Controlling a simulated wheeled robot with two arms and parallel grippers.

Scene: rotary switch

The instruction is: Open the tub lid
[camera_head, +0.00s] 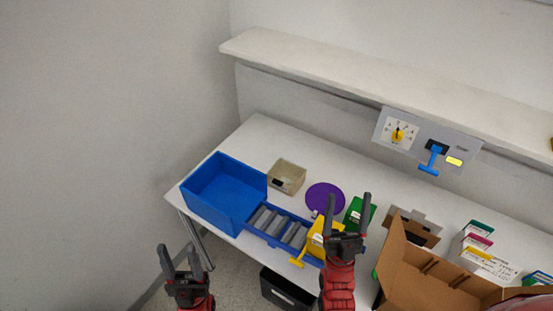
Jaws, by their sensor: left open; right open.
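A small beige tub-like box (286,178) with a dark label on its front stands on the table, right of a large blue bin (222,190). I cannot tell whether a lid covers it. The blue bin is open at the top and shows no lid. My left gripper (178,249) is open and empty, in front of the table's front left part and apart from the bin. My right gripper (349,200) is open, its fingers pointing up the picture beside a green box (365,212). It partly hides the green box and a yellow item (316,240).
A purple disc (324,197) lies near the beige box. A blue tray with grey rollers (278,226) runs along the front. An open cardboard box (428,283) and several small cartons (478,243) crowd the right. A switch panel (420,142) hangs under the shelf (390,83).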

